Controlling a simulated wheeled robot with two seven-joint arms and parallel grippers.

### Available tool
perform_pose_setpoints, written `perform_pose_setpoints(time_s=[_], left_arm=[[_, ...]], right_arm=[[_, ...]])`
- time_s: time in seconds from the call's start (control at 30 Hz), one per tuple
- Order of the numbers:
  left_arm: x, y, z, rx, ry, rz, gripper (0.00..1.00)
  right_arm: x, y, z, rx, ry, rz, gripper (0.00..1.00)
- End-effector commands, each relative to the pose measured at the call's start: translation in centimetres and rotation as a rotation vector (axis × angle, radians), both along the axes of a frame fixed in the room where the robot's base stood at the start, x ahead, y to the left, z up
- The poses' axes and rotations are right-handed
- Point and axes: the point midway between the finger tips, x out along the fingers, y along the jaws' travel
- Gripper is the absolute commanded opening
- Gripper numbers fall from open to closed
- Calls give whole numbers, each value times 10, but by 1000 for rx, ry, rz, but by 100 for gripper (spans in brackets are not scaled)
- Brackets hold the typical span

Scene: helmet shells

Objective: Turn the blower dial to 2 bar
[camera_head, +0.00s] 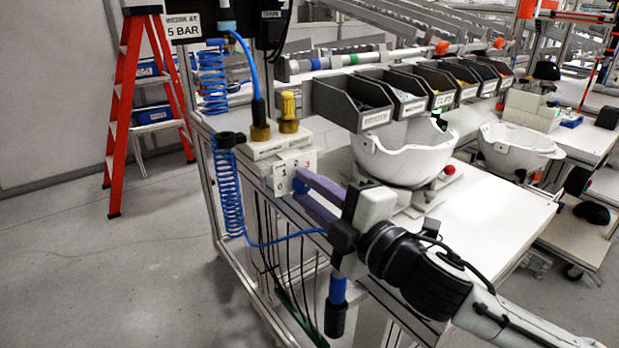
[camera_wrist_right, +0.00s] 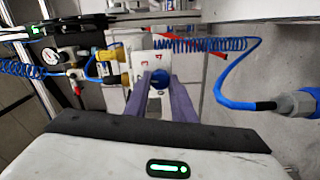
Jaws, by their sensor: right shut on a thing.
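The blue blower dial (camera_wrist_right: 160,82) sits on a white number plate (camera_wrist_right: 139,72), between my fingertips in the right wrist view. In the head view the plate (camera_head: 281,180) shows small numbers at the bench's left end, and the fingers hide the dial. My right gripper (camera_head: 300,182), with purple fingers, is shut on the dial; its fingers also show in the right wrist view (camera_wrist_right: 160,88). I cannot tell which number the dial points to. My left gripper is out of view.
A blue hose (camera_head: 285,240) runs to a blue and black blower nozzle (camera_head: 337,305) hanging below my right gripper. Yellow fittings (camera_head: 289,112) stand above the plate. A white helmet shell (camera_head: 405,155) and grey bins (camera_head: 350,103) are to the right. An orange ladder (camera_head: 125,100) stands behind.

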Motion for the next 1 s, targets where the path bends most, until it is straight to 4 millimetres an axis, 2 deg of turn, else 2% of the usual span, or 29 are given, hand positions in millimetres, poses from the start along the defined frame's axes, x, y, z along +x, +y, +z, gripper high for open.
perform_pose_setpoints(time_s=[0.1, 0.3, 0.93, 0.97, 1.0], left_arm=[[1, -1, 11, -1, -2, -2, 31], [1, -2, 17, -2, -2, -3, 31], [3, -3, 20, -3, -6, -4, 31], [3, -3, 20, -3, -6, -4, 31], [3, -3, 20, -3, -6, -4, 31]], right_arm=[[0, 0, 1, -59, -39, 0, 0], [0, 0, 0, -126, -89, 0, 0], [0, 0, -1, -162, -116, -1, 0], [0, 0, -1, -162, -116, -1, 26], [0, 0, -1, -162, -116, -1, 33]])
